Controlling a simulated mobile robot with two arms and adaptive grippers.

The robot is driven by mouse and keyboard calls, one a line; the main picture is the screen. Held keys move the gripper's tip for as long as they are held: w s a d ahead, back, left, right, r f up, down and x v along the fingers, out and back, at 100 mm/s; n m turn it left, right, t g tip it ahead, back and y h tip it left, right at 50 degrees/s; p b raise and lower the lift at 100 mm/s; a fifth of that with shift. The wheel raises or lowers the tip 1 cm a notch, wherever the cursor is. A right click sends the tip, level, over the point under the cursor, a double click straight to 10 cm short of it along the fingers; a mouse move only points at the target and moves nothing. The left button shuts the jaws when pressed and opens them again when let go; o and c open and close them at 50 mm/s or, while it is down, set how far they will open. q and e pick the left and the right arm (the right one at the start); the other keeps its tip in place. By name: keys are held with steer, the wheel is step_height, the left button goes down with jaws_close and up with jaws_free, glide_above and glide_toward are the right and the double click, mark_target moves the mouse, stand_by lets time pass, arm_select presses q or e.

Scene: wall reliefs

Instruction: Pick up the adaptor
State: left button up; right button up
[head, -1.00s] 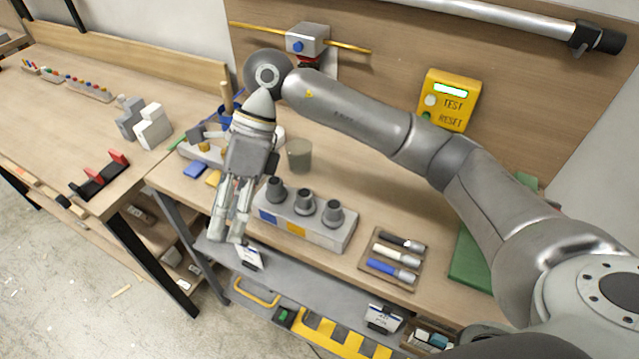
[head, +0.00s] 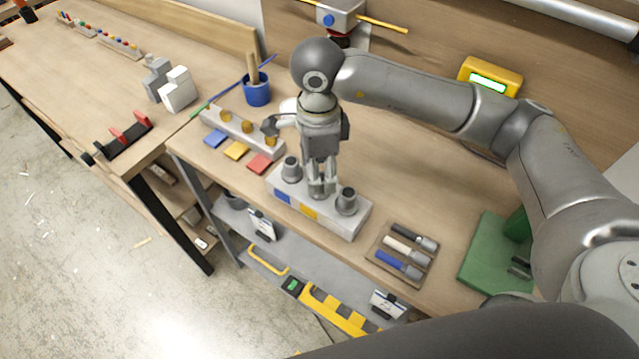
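A pale grey holder block (head: 350,222) with a blue and a yellow patch on its front stands on the bench. Grey stepped adaptors stand upright in it: one at the left (head: 291,169) and one at the right (head: 346,201). My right gripper (head: 322,190) points straight down over the middle place of the block, its fingertips low between these two adaptors. The fingers hide the middle adaptor, so I cannot tell whether they are closed on it. My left gripper is out of view.
A tray with dark, white and blue-handled tools (head: 402,252) lies right of the block. A green fixture (head: 490,255) stands further right. Blue, yellow (head: 236,150) and red squares lie behind left, near a blue cup (head: 257,90). The bench front edge is close.

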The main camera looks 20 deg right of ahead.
mark_target(320, 178)
steer(key=shift+d+f+p, duration=0.2)
steer(key=shift+f+p, duration=0.15)
steer(key=shift+f, duration=0.8)
steer(key=shift+w+f, duration=0.1)
steer(key=shift+f, duration=0.35)
steer(key=shift+c, duration=1.5)
steer(key=c, duration=0.9)
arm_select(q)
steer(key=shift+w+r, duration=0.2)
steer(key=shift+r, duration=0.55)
arm_select(e)
steer(key=shift+o, duration=0.2)
steer(key=shift+r, duration=0.1)
